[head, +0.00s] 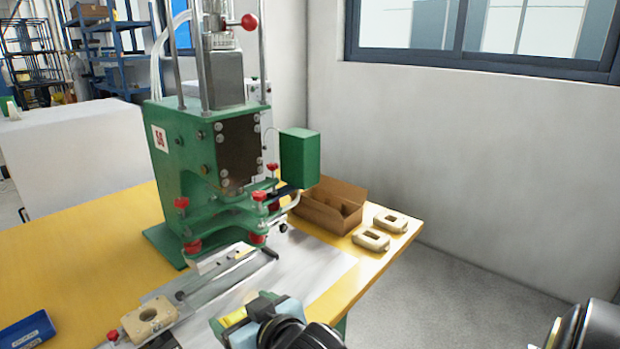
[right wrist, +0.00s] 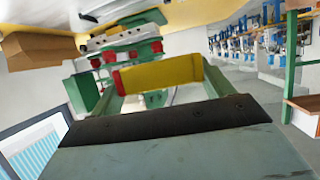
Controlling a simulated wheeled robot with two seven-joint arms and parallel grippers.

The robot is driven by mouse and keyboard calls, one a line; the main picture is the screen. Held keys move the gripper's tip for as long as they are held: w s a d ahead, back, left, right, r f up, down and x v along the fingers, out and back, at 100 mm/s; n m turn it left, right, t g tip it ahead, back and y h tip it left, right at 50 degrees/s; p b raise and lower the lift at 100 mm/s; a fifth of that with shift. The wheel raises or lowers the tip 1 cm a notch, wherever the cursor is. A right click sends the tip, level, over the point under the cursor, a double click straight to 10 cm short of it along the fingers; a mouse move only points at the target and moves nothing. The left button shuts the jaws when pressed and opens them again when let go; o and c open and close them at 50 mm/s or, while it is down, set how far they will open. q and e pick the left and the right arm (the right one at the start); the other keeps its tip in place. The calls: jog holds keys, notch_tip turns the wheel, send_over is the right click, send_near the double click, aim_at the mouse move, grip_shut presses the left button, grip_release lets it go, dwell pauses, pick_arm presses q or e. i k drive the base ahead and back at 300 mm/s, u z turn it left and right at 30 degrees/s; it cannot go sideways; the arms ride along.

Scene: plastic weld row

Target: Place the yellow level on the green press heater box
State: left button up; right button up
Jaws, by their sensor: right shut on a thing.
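The yellow level (head: 232,317) is at the bottom of the head view, between the fingers of my right gripper (head: 240,316). In the right wrist view the level (right wrist: 158,74) spans the jaws, with red at its ends. My right gripper is shut on it and holds it in front of the press, low and toward me. The green press heater box (head: 299,158) juts from the right side of the green press (head: 180,150), apart from the level. Its top looks bare. My left gripper is not in view.
A brown cardboard box (head: 332,212) stands below the heater box, beside two beige parts (head: 390,221) (head: 370,239) on the yellow table (head: 90,245). Red knobs (head: 259,196) stick out from the press.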

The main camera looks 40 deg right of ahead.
aim_at(300, 132)
jog(key=z, duration=0.5)
jog(key=k, duration=1.2)
jog(key=z, duration=1.35)
jog(key=i, duration=2.3)
jog(key=u, duration=0.95)
